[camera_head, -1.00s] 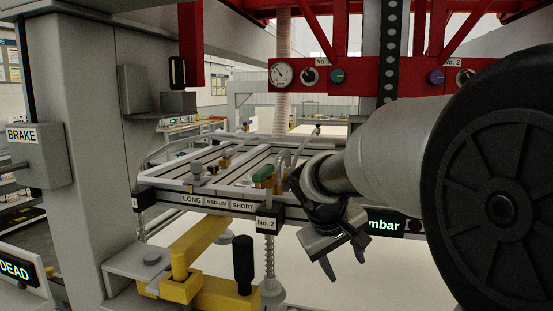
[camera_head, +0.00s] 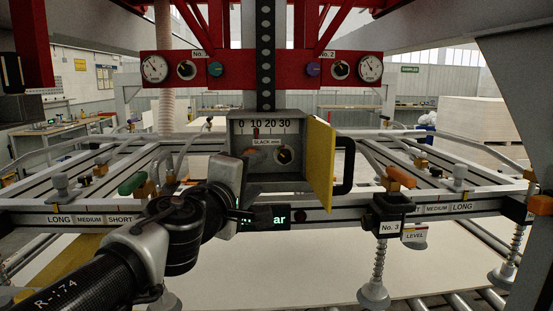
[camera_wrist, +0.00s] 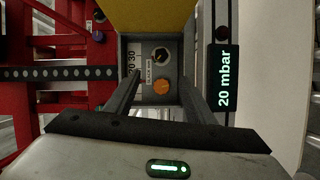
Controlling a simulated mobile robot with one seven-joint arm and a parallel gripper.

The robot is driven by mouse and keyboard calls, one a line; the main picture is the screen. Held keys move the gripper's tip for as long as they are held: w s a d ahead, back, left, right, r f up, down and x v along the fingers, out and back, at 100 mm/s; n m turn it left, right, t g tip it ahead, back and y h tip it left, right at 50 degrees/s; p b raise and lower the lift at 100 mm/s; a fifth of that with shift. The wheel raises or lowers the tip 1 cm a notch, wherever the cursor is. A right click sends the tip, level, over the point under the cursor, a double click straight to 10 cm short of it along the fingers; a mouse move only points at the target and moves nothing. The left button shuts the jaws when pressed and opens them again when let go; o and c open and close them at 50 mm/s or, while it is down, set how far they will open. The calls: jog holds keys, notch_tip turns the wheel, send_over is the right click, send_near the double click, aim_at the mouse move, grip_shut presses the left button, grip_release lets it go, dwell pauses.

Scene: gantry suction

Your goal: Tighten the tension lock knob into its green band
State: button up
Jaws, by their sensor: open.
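The open grey box (camera_head: 240,126) hangs at the centre of the gantry, with a "SLACK mm" scale. Inside it are a black knob (camera_head: 284,156) with a pale pointer and, to its left, an orange knob, mostly behind my gripper (camera_head: 238,172). In the wrist view, the orange knob (camera_wrist: 161,87) lies between the spread fingers of my gripper (camera_wrist: 160,80), with the black knob (camera_wrist: 161,55) just beyond. Nothing is held. Neither knob's label is readable, so I cannot tell which is the tension lock. I cannot make out a green band.
The box's yellow door (camera_head: 319,162) stands open to the right, with a black handle (camera_head: 345,165) beside it. A lit display (camera_wrist: 225,78) reads 20 mbar below the box. The red beam (camera_head: 228,66) with gauges is above. Rails and suction cups lie on both sides.

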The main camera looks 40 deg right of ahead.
aim_at(282, 157)
jog(key=b+x, duration=0.1)
jog(key=x, duration=1.6)
jog(key=shift+b, duration=0.3)
jog(key=c, duration=1.1)
jog(key=shift+o, duration=0.2)
jog(key=shift+r+m+p, duration=0.3)
jog(key=shift+m+p, duration=0.2)
jog(key=shift+p, duration=0.5)
jog(key=shift+s+m+y+p, duration=0.1)
jog(key=shift+m+y+p, duration=0.2)
jog(key=shift+y, duration=0.1)
jog(key=shift+f, duration=0.25)
